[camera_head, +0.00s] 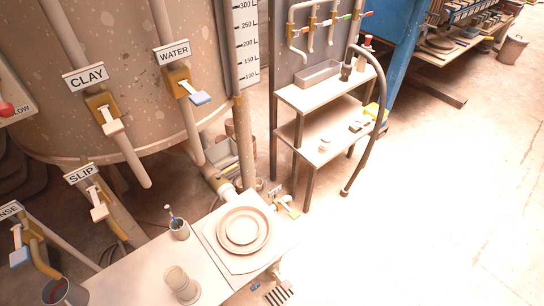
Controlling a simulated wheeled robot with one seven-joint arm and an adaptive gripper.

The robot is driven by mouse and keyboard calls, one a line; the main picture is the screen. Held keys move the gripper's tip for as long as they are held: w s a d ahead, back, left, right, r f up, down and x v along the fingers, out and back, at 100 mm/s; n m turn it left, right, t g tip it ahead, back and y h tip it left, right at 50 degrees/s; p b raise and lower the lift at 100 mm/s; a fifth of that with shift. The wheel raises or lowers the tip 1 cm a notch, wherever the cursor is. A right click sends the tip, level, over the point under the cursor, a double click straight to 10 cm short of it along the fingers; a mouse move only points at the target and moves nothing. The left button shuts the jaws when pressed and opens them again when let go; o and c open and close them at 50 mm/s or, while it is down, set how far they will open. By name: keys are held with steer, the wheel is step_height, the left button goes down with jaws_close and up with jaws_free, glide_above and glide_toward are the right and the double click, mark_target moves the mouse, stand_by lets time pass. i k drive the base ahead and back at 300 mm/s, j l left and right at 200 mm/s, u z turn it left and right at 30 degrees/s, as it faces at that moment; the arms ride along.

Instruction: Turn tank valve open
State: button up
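A large speckled tan tank (140,120) fills the upper left. Near its base, a pipe with a pale fitting (227,190) leads right behind the table. Past it sits a small brass valve with a white handle (286,207), beside a small tilted label (275,190) too small to read surely; this looks like the tank valve. Whether it is open or closed I cannot tell. Other valves bear signs: the CLAY valve (106,113), the WATER valve with a blue-white handle (187,88) and the SLIP valve (97,205). My gripper is not in view.
A white table (140,272) in front holds stacked round plates (242,230), a cup with tools (179,229) and a pale jar (182,285). A shelf stand (318,92) with a dark hose (378,110) stands behind. The floor at right is clear.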

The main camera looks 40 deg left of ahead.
mark_target(227, 171)
steer(key=i+u, duration=0.25)
steer(key=i, duration=0.3)
steer(key=i+l+u, duration=0.3)
steer(key=i, duration=0.2)
steer(key=i+j+u, duration=0.25)
steer(key=u, duration=0.2)
steer(key=i+u, duration=0.8)
steer(key=u, duration=0.15)
steer(key=i+l+u, duration=0.1)
steer(key=i+u, duration=0.25)
steer(key=u, duration=0.15)
steer(key=i+u, duration=0.15)
steer(key=i, duration=0.15)
